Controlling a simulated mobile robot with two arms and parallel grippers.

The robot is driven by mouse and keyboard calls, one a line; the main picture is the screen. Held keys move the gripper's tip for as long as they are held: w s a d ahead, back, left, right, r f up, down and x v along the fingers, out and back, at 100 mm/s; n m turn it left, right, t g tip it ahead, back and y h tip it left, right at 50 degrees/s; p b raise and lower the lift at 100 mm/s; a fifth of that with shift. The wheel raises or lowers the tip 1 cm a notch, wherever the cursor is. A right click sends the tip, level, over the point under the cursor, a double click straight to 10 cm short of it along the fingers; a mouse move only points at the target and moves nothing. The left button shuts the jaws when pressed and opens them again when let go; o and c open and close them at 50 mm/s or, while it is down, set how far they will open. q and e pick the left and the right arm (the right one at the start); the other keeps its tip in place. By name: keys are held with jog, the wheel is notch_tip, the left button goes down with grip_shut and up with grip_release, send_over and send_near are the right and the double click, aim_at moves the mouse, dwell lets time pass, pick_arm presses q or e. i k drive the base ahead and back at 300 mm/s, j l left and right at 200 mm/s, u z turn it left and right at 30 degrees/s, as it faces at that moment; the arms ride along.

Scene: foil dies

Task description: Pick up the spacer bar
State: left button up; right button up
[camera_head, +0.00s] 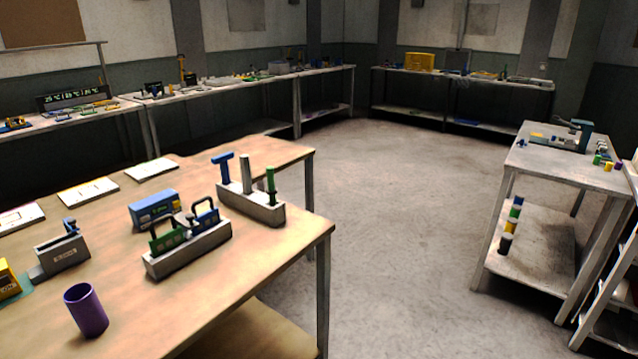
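No thing is clearly marked as the spacer bar. A plain pale grey bar (245,174) stands upright in a grey rack (262,211) on the near wooden table and may be it. In the same rack, a blue T-shaped tool (223,168) stands to its left and a green-handled tool (271,184) to its right. The foot of the bar is hidden in the rack. Neither of my grippers shows in the head view.
On the near table (215,302) are a second rack (190,250) with green and blue handled pieces, a blue box (153,209), a purple cup (86,310) and a grey device (62,256). Open floor (400,230) lies to the right, up to another table (545,166).

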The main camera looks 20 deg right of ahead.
aim_at(245, 160)
jog(key=z, duration=0.15)
jog(key=u, duration=0.4)
jog(key=i+l+u, duration=0.25)
jog(key=l, duration=0.2)
jog(key=l+u, duration=0.25)
jog(key=l, duration=0.2)
jog(key=i+l+u, duration=0.25)
jog(key=l, duration=0.25)
jog(key=k+j, duration=0.05)
jog(key=k, duration=0.05)
